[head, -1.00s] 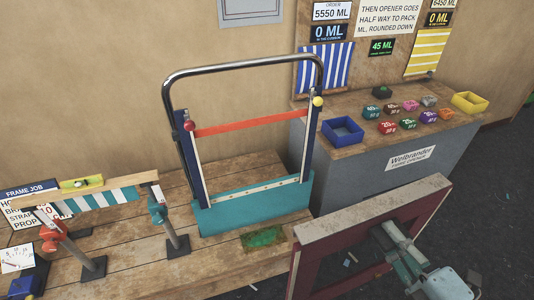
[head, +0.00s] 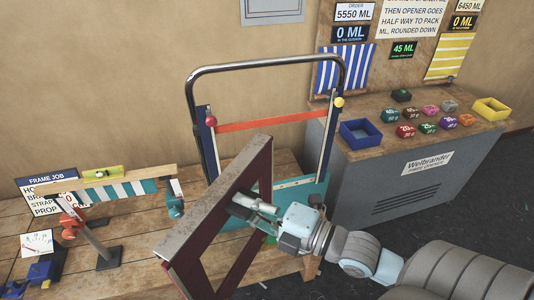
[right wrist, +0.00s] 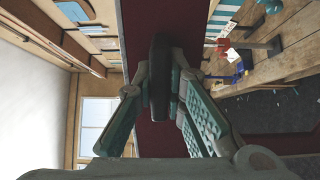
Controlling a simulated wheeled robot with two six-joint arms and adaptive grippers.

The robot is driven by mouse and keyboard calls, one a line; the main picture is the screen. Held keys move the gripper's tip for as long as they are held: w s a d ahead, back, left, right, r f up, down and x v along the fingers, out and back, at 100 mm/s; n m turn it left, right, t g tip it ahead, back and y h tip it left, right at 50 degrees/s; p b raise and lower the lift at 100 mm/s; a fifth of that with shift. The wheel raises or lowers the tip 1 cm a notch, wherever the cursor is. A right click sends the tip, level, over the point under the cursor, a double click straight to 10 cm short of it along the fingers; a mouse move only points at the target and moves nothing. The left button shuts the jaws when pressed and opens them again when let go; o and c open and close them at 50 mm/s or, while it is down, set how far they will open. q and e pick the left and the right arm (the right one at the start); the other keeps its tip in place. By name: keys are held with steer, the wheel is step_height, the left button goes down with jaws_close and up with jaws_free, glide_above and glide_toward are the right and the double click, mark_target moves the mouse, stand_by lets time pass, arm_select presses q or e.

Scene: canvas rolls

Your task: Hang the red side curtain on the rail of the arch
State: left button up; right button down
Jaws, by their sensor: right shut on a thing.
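The red side curtain (head: 262,172) is a stiff dark red frame with an open middle and a worn grey-brown edge along its top. My right gripper (head: 250,208) is shut on it and holds it tilted in front of the arch. In the right wrist view the fingers (right wrist: 160,85) close around a dark grip part (right wrist: 159,60) against the dark red curtain (right wrist: 150,18). The arch (head: 265,63) is a bent grey tube on the bench, with blue posts and an orange-red bar (head: 265,126) across them. The curtain hides part of the arch's teal base (head: 310,190). My left gripper is out of view.
A wooden bench (head: 120,220) carries a striped canvas strip (head: 120,191) with clamps and a spirit level (head: 102,172) at left. A grey cabinet (head: 400,190) at right holds a blue tray (head: 360,133), a yellow tray (head: 490,108) and several small coloured boxes.

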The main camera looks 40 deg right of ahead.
mark_target(259, 179)
steer(key=w+d+f+m+h, duration=0.1)
steer(key=w+d+h, duration=0.1)
steer(key=w+d+f+m+t+h, duration=0.1)
steer(key=w+d+f+h, duration=0.1)
steer(key=d, duration=0.1)
steer(key=w+d+f+m+t+h, duration=0.1)
steer(key=w+d+f+m, duration=0.1)
steer(key=d, duration=0.1)
steer(key=shift+w+d+h+b, duration=0.2)
steer(key=shift+w+h+b, duration=0.05)
steer(key=shift+h+b, duration=0.15)
steer(key=w+d+m+h, duration=0.4)
steer(key=d+h, duration=0.4)
steer(key=d, duration=0.4)
steer(key=shift+m+g+b, duration=0.3)
steer(key=shift+m+g, duration=0.1)
steer(key=shift+m, duration=0.3)
steer(key=shift+s+a, duration=0.1)
steer(key=shift+a, duration=0.05)
